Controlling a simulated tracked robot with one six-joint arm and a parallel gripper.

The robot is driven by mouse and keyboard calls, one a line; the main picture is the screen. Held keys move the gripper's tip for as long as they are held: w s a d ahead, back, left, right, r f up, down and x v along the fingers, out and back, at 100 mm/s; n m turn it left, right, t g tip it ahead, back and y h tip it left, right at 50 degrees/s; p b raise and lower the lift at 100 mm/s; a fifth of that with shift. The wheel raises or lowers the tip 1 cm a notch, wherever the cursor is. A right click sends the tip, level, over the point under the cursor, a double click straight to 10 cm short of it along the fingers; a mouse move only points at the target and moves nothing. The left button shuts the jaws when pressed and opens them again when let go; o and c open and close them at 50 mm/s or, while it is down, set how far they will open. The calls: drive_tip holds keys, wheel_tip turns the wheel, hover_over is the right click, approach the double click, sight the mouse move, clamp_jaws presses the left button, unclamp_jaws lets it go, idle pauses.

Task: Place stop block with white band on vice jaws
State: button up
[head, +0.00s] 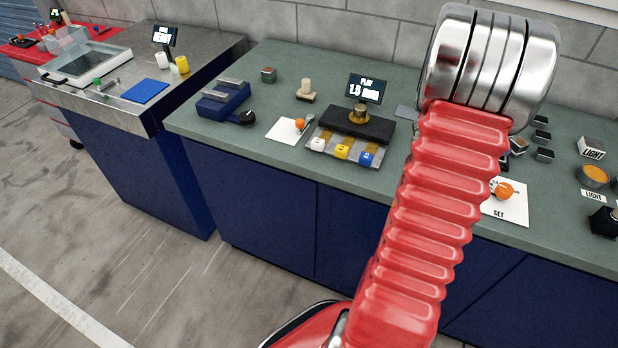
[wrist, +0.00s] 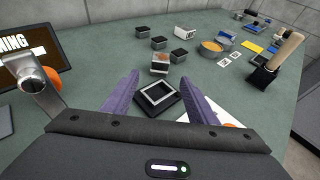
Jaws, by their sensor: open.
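My gripper (wrist: 160,80) shows in the wrist view with its two purple fingers spread and nothing held. Between and just beyond the fingers lies a black square piece (wrist: 155,98) with a pale square outline on top. Past it is a small dark block (wrist: 160,64) with a light front face; I cannot tell clearly whether this is a white band. Several similar dark blocks (wrist: 179,55) stand behind it. In the head view the blue vice (head: 222,98) with grey metal jaws stands at the bench's left, its jaws bare. My arm hides the gripper there.
A display (head: 366,88) stands behind a black fixture (head: 355,124) with white, yellow and blue blocks. A wooden-handled tool (wrist: 278,58) stands upright at the right in the wrist view, near an orange-filled bowl (wrist: 214,48).

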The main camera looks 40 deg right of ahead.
drive_tip(key=w+a+r+m+t+y, duration=0.1)
drive_tip(key=w+a+r+m, duration=0.2)
drive_tip(key=a, duration=0.6)
drive_tip(key=w+a+r+m+t+y, duration=0.1)
drive_tip(key=w+a+r+m, duration=0.25)
drive_tip(key=a, duration=0.45)
drive_tip(key=w+a+r+m+t+y, duration=0.1)
drive_tip(key=w+a+r+m+y, duration=0.15)
drive_tip(key=a, duration=0.65)
drive_tip(key=a+r+m+t+y, duration=0.1)
drive_tip(key=a+m+t+y, duration=0.5)
drive_tip(key=a, duration=3.1)
drive_tip(key=y, duration=0.3)
drive_tip(key=shift+w, duration=0.15)
drive_tip(key=shift+c, duration=0.4)
drive_tip(key=shift+c, duration=0.8)
drive_tip(key=shift+c, duration=0.6)
